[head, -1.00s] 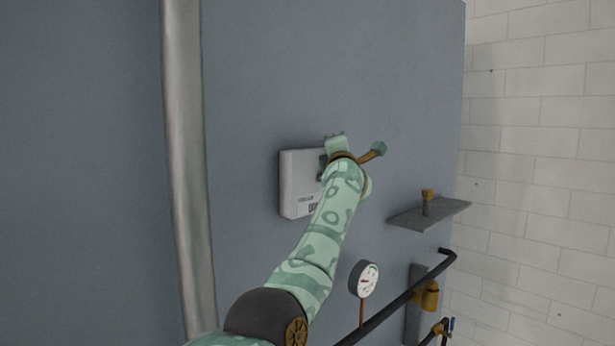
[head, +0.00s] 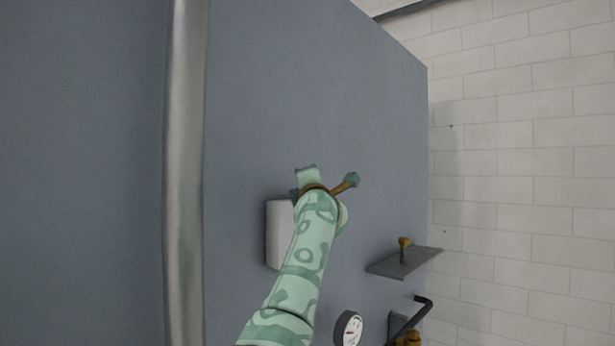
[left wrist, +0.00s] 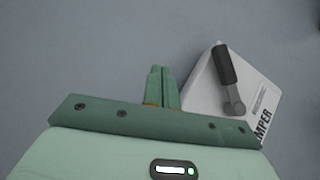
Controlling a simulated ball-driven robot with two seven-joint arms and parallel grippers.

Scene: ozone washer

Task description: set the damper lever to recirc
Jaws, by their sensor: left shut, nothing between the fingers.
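The damper box (left wrist: 205,95) is a white panel on the grey wall, at the right in the left wrist view, with lettering ending in "MPER". Its lever (left wrist: 225,65) has a dark grip and a grey arm on a round pivot; in this view it points up and slightly left. My left gripper's fingers (left wrist: 161,86) are shut and empty, left of the box and apart from the lever in the picture. In the head view my left arm covers much of the box (head: 277,235) and the lever cannot be made out. My right gripper is not in view.
A vertical metal pipe (head: 185,180) runs left of the box. A small shelf (head: 405,263) with a brass fitting (head: 404,245) juts out at the right. The wall above the box is clear.

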